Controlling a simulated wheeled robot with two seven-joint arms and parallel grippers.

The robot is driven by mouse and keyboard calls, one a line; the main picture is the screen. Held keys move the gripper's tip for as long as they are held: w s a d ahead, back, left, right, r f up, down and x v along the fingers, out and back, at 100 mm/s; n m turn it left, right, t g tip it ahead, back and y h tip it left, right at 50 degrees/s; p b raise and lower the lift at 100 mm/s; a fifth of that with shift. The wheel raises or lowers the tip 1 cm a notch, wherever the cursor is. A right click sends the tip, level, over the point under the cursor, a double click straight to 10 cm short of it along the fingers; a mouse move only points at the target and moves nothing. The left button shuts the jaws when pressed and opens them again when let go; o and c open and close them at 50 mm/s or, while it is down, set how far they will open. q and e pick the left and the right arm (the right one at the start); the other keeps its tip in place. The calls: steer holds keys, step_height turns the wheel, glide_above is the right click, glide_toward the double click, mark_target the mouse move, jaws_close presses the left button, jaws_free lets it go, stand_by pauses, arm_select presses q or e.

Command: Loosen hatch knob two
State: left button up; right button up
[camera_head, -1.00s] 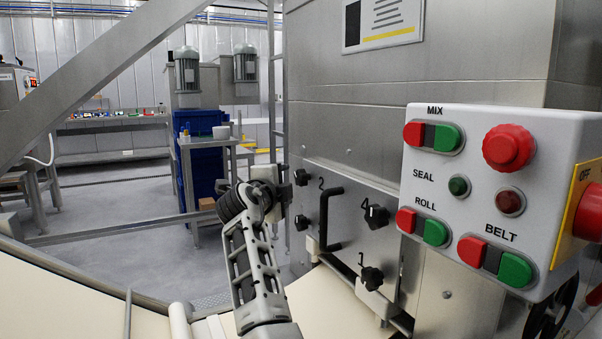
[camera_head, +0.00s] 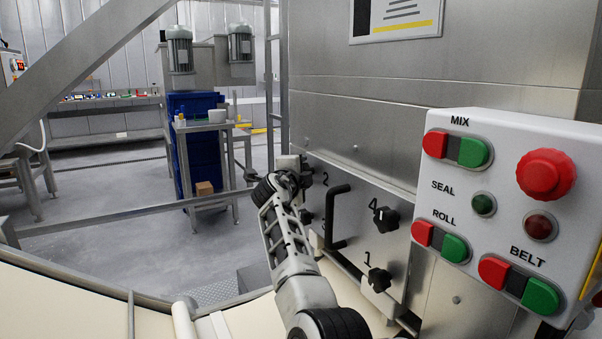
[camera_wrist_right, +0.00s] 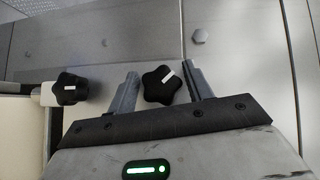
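Hatch knob two (camera_wrist_right: 161,86) is a black star-shaped knob with a white mark. In the right wrist view it sits between the two fingers of my right gripper (camera_wrist_right: 163,88), with a gap on each side. The fingers are open. In the head view my right gripper (camera_head: 289,165) is at the upper left of the steel hatch, beside the label 2, and largely hides that knob. My left gripper is not in view.
The hatch also carries knob four (camera_head: 385,217), knob one (camera_head: 379,280) and a black handle (camera_head: 336,217). Another black knob (camera_wrist_right: 70,88) shows left in the wrist view. A control box (camera_head: 470,205) with buttons juts out at the right.

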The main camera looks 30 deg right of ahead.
steer(key=c, duration=0.6)
steer(key=n+g+y+p, duration=0.1)
steer(key=n+g, duration=0.1)
steer(key=shift+r+n+g+y+p, duration=0.15)
steer(key=shift+n+g+y+p, duration=0.15)
steer(key=shift+g+y+p, duration=0.1)
steer(key=shift+n+g+y+p, duration=0.3)
steer(key=shift+n+g+p, duration=0.25)
steer(key=shift+g, duration=0.25)
steer(key=shift+f, duration=0.2)
steer(key=o, duration=1)
